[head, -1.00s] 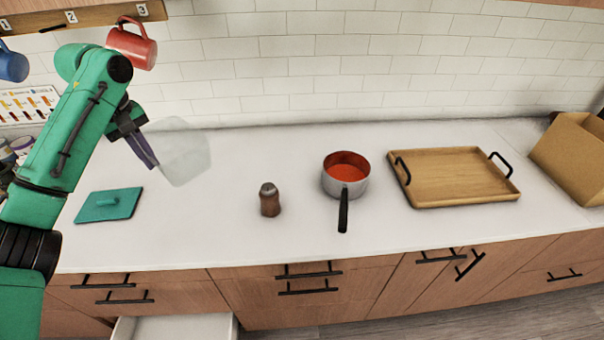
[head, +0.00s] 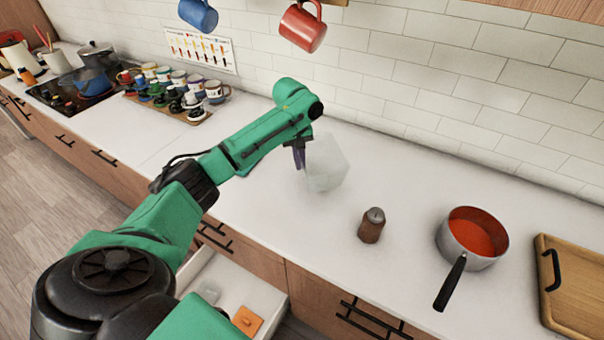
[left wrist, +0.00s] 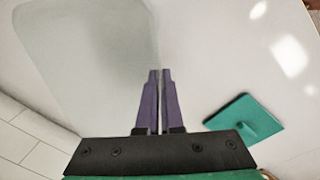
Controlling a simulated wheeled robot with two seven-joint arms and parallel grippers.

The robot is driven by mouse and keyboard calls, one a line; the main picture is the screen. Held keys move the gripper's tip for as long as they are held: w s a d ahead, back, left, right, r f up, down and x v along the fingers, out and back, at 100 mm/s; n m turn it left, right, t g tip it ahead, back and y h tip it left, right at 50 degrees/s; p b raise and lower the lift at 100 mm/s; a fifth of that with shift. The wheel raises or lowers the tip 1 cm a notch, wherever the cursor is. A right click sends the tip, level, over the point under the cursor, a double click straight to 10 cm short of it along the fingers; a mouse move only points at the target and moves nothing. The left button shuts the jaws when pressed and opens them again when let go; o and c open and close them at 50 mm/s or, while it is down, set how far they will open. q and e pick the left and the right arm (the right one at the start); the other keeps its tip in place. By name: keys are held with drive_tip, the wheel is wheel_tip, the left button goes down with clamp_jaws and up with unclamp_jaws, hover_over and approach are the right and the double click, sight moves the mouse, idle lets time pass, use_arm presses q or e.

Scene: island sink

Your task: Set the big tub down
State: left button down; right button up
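The big tub (head: 326,163) is a clear, frosted container over the white counter, right of my left gripper (head: 299,157). In the left wrist view the tub (left wrist: 85,60) fills the upper left, and the two purple fingers of the left gripper (left wrist: 160,75) are nearly together on its wall. The tub looks tilted in the head view. I cannot tell whether it touches the counter. My right gripper is not in view.
A teal lid (left wrist: 243,122) lies on the counter, mostly hidden by my arm in the head view. A brown shaker (head: 371,226), a saucepan (head: 480,262) and a wooden tray (head: 578,300) stand to the right. An open drawer (head: 265,290) is below. Mugs (head: 302,27) hang above.

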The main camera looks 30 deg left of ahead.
use_arm(q)
drive_tip(key=f, duration=0.3)
drive_tip(key=f+p, duration=0.1)
drive_tip(key=f, duration=0.1)
drive_tip(key=shift+s+f, duration=0.25)
drive_tip(key=shift+s, duration=0.1)
drive_tip(key=shift+w+f, duration=0.2)
drive_tip(key=shift+f, duration=0.1)
drive_tip(key=c, duration=1.1)
unclamp_jaws()
drive_tip(key=shift+s, duration=0.1)
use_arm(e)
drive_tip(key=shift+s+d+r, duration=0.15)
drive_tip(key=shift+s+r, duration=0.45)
use_arm(q)
drive_tip(key=shift+r, duration=0.2)
drive_tip(key=r, duration=0.4)
drive_tip(key=r+b, duration=0.1)
drive_tip(key=r, duration=0.2)
drive_tip(key=r+b, duration=0.1)
drive_tip(key=r, duration=0.3)
drive_tip(key=shift+s+a+r, duration=0.35)
drive_tip(key=shift+s, duration=0.05)
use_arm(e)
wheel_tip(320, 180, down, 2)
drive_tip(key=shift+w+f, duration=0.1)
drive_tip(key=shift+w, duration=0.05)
use_arm(q)
drive_tip(key=shift+f, duration=0.1)
